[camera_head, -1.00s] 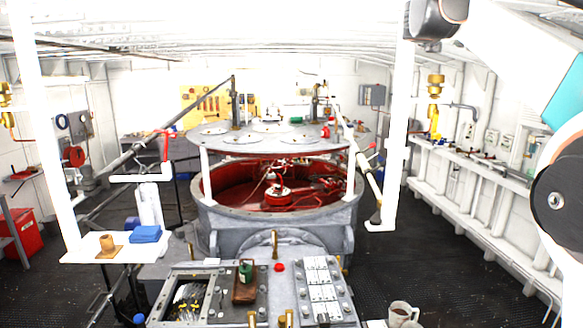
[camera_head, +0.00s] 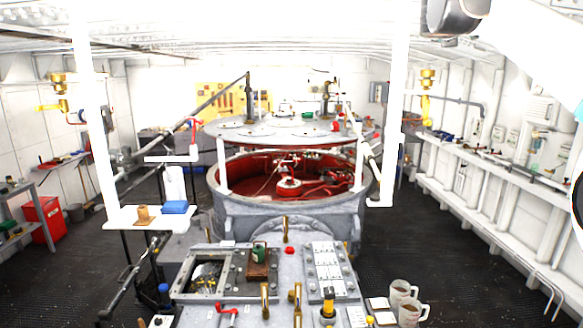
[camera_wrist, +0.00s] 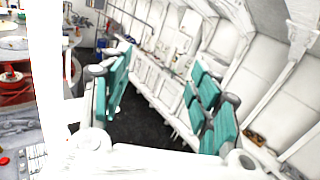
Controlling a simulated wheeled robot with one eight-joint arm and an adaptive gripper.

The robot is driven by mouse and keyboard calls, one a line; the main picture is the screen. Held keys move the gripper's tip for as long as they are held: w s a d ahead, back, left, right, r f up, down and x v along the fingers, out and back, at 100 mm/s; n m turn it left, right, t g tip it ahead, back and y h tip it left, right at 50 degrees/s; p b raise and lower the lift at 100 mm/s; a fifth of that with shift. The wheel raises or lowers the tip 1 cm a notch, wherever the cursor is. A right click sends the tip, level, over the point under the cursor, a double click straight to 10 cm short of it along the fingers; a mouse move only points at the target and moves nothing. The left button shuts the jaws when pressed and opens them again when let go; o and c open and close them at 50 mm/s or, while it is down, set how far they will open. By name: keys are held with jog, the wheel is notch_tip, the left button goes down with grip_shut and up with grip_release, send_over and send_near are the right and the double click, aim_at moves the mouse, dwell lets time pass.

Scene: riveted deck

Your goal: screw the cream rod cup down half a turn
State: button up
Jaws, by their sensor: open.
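I cannot pick out the cream rod cup with certainty in either view. Several small brass fittings (camera_head: 265,293) stand on the grey bench top in the head view, too small to tell apart well. My gripper (camera_wrist: 160,97) shows in the wrist view with its teal-padded fingers wide apart. Nothing is between them, only the dark floor and white wall behind.
A grey bench (camera_head: 245,285) stands in front with a green-topped object on a brown block (camera_head: 259,262). Two mugs (camera_head: 409,312) are at its right. Behind is a large round drum (camera_head: 290,225) with white posts. A small white shelf (camera_head: 120,218) is at left. Dark floor is open at right.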

jog(key=s+a+f+n+t+y+b, duration=0.2)
jog(key=a+f+n+y+b, duration=0.25)
jog(key=a+f+n, duration=0.3)
jog(key=s+a+f+n+t+y+b, duration=0.25)
jog(key=a+f+n+y+b, duration=0.2)
jog(key=a+f+n, duration=0.35)
jog(key=s+a+f+n+g+y+b, duration=0.1)
jog(key=s+a+f+n+b, duration=0.2)
jog(key=f, duration=0.4)
jog(key=s+a+f+n+g+y+b, duration=0.1)
jog(key=s+a+f+n+y+b, duration=0.1)
jog(key=s+f+n, duration=0.4)
jog(key=s+a+f+n+g+y+b, duration=0.1)
jog(key=a+f+n+g+b, duration=0.15)
jog(key=f, duration=0.45)
jog(key=s+f+n+g+b, duration=0.2)
jog(key=s+f+n+b, duration=0.2)
jog(key=s+f, duration=0.5)
jog(key=s+f+n+g+h+b, duration=0.1)
jog(key=s+f+n+g+b, duration=0.2)
jog(key=f, duration=2.1)
jog(key=s+d+f+n+g+h+b, duration=0.1)
jog(key=s+f+n+b, duration=0.4)
jog(key=s+f, duration=1.1)
jog(key=n+g, duration=0.1)
jog(key=n, duration=0.2)
jog(key=shift+s+f+g+b, duration=0.2)
jog(key=shift+s+g+b, duration=0.05)
jog(key=shift+g+b, duration=0.05)
